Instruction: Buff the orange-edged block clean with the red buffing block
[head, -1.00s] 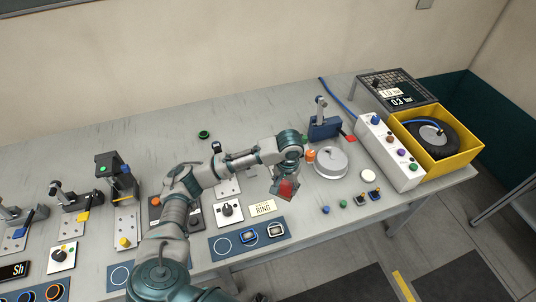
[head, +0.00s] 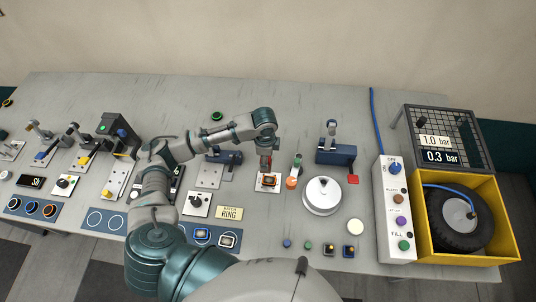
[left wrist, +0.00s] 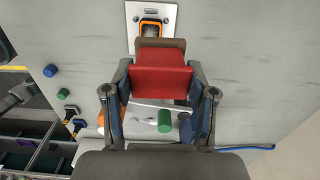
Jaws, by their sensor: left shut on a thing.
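My left gripper (head: 265,158) is shut on the red buffing block (left wrist: 158,80), which fills the space between the fingers in the left wrist view. A brown pad (left wrist: 160,43) shows along the block's far edge. The orange-edged block (left wrist: 151,27) has a dark top and sits on a pale plate (left wrist: 132,22) just beyond that pad. In the head view the orange-edged block (head: 267,181) shows just below the held red block (head: 264,163). I cannot tell whether the two blocks touch. My right gripper is not in view.
An orange knob (head: 291,183), a green-topped part (head: 297,163) and a round white disc (head: 322,196) stand just right of the gripper. A blue clamp (head: 337,152) stands behind the disc. A yellow crate (head: 509,230) holds a tyre at right. The table's back is mostly clear.

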